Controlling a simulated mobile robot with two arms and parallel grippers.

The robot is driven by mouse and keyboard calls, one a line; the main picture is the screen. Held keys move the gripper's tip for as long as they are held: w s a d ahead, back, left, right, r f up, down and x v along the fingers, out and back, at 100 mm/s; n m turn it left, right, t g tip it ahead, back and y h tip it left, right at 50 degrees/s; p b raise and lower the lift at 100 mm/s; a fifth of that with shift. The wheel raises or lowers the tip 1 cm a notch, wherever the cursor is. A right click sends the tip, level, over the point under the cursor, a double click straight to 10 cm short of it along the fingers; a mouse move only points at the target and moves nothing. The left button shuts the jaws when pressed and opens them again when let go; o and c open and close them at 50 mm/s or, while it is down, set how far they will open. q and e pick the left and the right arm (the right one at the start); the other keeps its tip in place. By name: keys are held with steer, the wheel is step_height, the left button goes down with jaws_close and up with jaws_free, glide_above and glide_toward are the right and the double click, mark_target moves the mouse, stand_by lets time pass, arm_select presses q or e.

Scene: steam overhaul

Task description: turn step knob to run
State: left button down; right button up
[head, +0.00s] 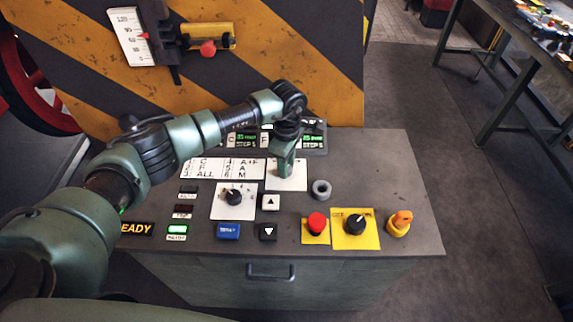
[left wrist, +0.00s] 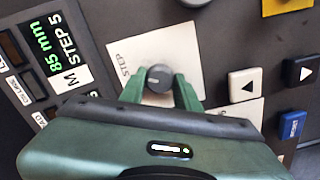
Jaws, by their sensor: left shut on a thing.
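The step knob (left wrist: 158,78) is a dark round knob on a white plate marked STEP in the left wrist view. My left gripper (left wrist: 160,92) has its two green fingers on either side of the knob and is shut on it. In the head view my left gripper (head: 284,170) points down at the white step plate (head: 297,183) and hides the knob. The plate's position marks and the knob's pointer are not clearly readable. My right gripper is not in view.
Nearby on the panel are a grey ring (head: 321,188), arrow buttons (head: 271,202), another black knob (head: 234,197), a red button (head: 316,221), a black knob on yellow (head: 355,224) and an orange key-like switch (head: 400,221). A display (head: 312,138) stands behind the gripper.

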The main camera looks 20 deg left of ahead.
arm_select(q)
steer(key=n+b, duration=0.2)
steer(key=shift+f+n, duration=0.15)
steer(key=shift+n, duration=0.15)
steer(key=n+b, duration=0.2)
steer(key=n, duration=0.1)
steer(key=shift+w+n, duration=0.1)
steer(key=shift+n, duration=0.2)
steer(key=n+b, duration=0.2)
steer(key=n, duration=0.1)
steer(key=shift+r+n+b, duration=0.2)
steer(key=shift+n+b, duration=0.35)
steer(key=shift+n, duration=0.65)
steer(key=c, duration=1)
jaws_free()
steer(key=shift+r, duration=0.1)
